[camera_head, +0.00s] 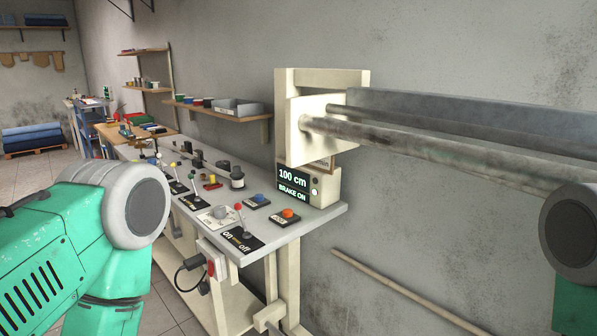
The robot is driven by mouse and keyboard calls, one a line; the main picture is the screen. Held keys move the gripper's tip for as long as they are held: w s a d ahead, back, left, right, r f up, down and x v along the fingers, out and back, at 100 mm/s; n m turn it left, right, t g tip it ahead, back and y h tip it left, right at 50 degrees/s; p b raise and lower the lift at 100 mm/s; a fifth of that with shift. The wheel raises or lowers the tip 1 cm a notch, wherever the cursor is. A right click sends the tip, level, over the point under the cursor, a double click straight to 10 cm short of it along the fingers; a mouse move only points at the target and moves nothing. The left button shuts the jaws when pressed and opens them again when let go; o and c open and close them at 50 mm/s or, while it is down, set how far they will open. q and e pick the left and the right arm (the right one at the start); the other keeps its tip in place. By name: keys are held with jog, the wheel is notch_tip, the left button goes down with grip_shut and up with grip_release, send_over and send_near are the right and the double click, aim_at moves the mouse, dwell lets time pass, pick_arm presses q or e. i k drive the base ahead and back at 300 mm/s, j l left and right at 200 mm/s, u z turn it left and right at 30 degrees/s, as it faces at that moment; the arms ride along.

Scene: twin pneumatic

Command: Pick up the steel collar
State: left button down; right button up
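I cannot make out the steel collar for certain. A dark grey cylindrical piece (237,178) stands upright on the grey bench (318,214), and a smaller dark piece (222,165) lies behind it; either could be a collar, but they are too small to tell. My green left arm fills the lower left and part of my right arm shows at the right edge. Neither gripper is in view.
The bench holds several levers, an orange button (288,213), a blue button (258,198) and a display (293,182) reading "100 cm" and "BRAKE ON". Long metal bars (430,145) run right from a cream post (285,120). A wall shelf (220,113) hangs above.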

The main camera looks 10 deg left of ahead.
aim_at(237, 172)
jog(key=i+j, duration=0.15)
jog(key=j, duration=0.2)
jog(key=i+j, duration=0.15)
jog(key=j, duration=0.2)
jog(key=i+j, duration=0.15)
jog(key=j, duration=0.2)
jog(key=i+j, duration=0.15)
jog(key=j, duration=0.2)
jog(key=i+j, duration=0.15)
jog(key=j, duration=0.2)
jog(key=i+j, duration=0.15)
jog(key=j, duration=0.2)
jog(key=i+j, duration=0.15)
jog(key=j, duration=0.2)
jog(key=i+j+z, duration=0.1)
jog(key=j, duration=0.3)
jog(key=i+j, duration=0.2)
jog(key=j, duration=0.25)
jog(key=i+j+z, duration=0.15)
jog(key=j, duration=0.3)
jog(key=i+j+z, duration=0.1)
jog(key=j, duration=0.3)
jog(key=i+j, duration=0.15)
jog(key=j, duration=0.3)
jog(key=z, duration=0.05)
